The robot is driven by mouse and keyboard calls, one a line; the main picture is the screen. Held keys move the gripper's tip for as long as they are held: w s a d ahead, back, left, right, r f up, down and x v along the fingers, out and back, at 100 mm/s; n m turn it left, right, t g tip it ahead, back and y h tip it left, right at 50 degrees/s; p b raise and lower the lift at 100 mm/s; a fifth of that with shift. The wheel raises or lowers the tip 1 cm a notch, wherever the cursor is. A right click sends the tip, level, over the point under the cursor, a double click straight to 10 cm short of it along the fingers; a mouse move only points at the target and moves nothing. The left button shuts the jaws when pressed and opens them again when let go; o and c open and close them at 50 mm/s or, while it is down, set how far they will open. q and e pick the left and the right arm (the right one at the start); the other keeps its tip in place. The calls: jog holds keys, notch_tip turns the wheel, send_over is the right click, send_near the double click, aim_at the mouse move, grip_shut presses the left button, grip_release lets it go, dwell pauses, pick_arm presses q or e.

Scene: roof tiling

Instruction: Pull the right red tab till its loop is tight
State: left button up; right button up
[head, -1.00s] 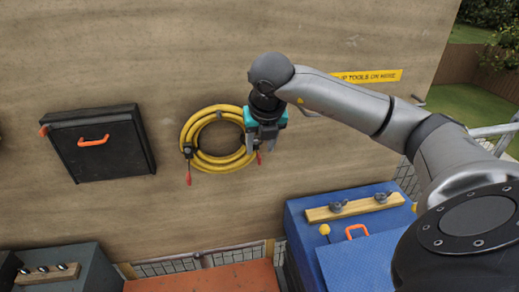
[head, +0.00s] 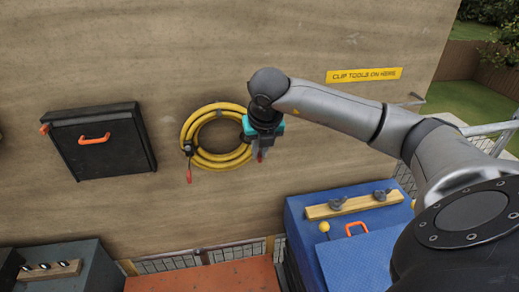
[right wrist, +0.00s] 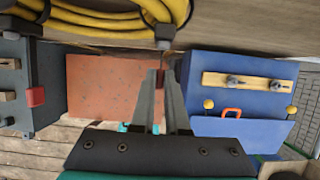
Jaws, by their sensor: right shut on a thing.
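A coiled yellow hose (head: 203,161) hangs on the plywood wall in the head view. A dark loop (right wrist: 164,36) goes round its right side, and a thin dark strip runs down from it to the right red tab (right wrist: 160,77). My right gripper (head: 259,153) points down at the hose's lower right. In the right wrist view its fingertips (right wrist: 163,72) are shut on the right red tab. The arm hides part of the hose, and I cannot tell how tight the right loop is. The left red tab (head: 189,177) hangs free below its loop. My left gripper is not in view.
A black case (head: 110,158) with an orange handle is on the wall at left. A blue box (head: 300,221) stands at lower right, an orange-red surface (head: 215,278) at lower middle. A yellow sign (head: 364,75) is at upper right.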

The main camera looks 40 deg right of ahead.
jog(key=shift+s, duration=0.1)
grip_shut()
jog(key=shift+s+a+b, duration=0.35)
jog(key=shift+s+a, duration=0.1)
jog(key=shift+s, duration=0.35)
jog(key=shift+s+a+b, duration=0.35)
jog(key=shift+s+a, duration=0.1)
jog(key=shift+s, duration=0.35)
jog(key=o, duration=1.2)
grip_release()
jog(key=shift+s+a, duration=0.1)
jog(key=shift+s+a+b, duration=0.35)
jog(key=shift+s+a, duration=0.1)
jog(key=shift+s, duration=0.4)
jog(key=shift+s+a+b, duration=0.4)
jog(key=shift+s+a, duration=0.05)
jog(key=shift+s, duration=0.4)
jog(key=shift+s+a+b, duration=0.35)
jog(key=shift+s+a, duration=0.1)
jog(key=shift+s, duration=0.4)
